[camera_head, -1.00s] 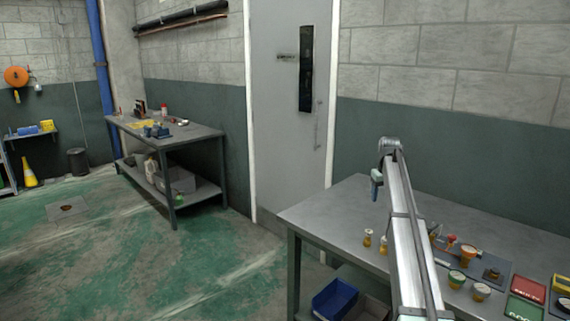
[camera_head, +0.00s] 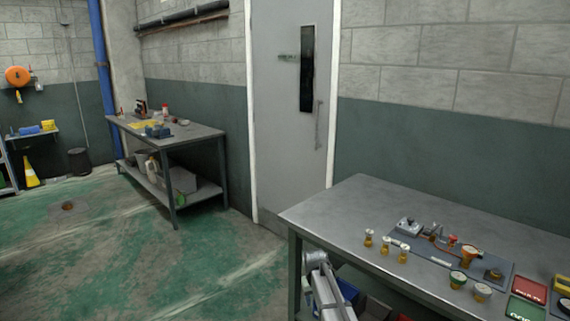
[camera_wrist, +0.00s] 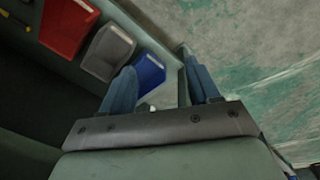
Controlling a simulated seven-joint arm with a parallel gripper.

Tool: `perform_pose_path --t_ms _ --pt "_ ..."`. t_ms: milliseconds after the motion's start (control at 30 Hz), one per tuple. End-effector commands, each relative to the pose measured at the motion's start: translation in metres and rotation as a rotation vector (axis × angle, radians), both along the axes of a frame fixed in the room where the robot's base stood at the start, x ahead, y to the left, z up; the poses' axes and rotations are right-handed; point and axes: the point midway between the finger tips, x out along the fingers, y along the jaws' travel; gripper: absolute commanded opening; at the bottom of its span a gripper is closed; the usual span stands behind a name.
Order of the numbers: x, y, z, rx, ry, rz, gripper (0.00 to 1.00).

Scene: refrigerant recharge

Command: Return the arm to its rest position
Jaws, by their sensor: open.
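My gripper (camera_wrist: 158,62) shows in the wrist view as two blue fingers spread apart, with no object held between them. It points down past the workbench edge; the floor lies at the right of that view and the bins at the left. In the head view, my silver arm (camera_head: 326,288) is folded low beside the left front leg of the near workbench (camera_head: 335,208), below its top. My gripper itself is hidden or out of frame there.
Under the bench are a red bin (camera_wrist: 66,24), a grey bin (camera_wrist: 107,53) and a blue bin (camera_wrist: 150,73), close to my fingers. The benchtop holds several small brass fittings (camera_head: 385,246), gauges (camera_head: 458,279) and a dark board (camera_head: 425,252).

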Motion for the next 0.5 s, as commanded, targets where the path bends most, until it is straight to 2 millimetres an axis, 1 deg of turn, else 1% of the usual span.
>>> perform_pose_path --t_ms 33,100,167,200,367,500 --pt "-0.020 -0.004 -0.020 0.002 0.026 -0.006 0.61" --pt "-0.042 -0.009 -0.044 0.005 0.057 -0.012 0.61" --pt "-0.061 -0.012 -0.063 0.006 0.084 -0.016 0.61" --pt "-0.073 -0.015 -0.075 0.008 0.102 -0.020 0.61" --pt "-0.127 -0.023 -0.122 0.014 0.173 -0.035 0.61" --pt "-0.176 -0.030 -0.157 0.020 0.235 -0.050 0.61"
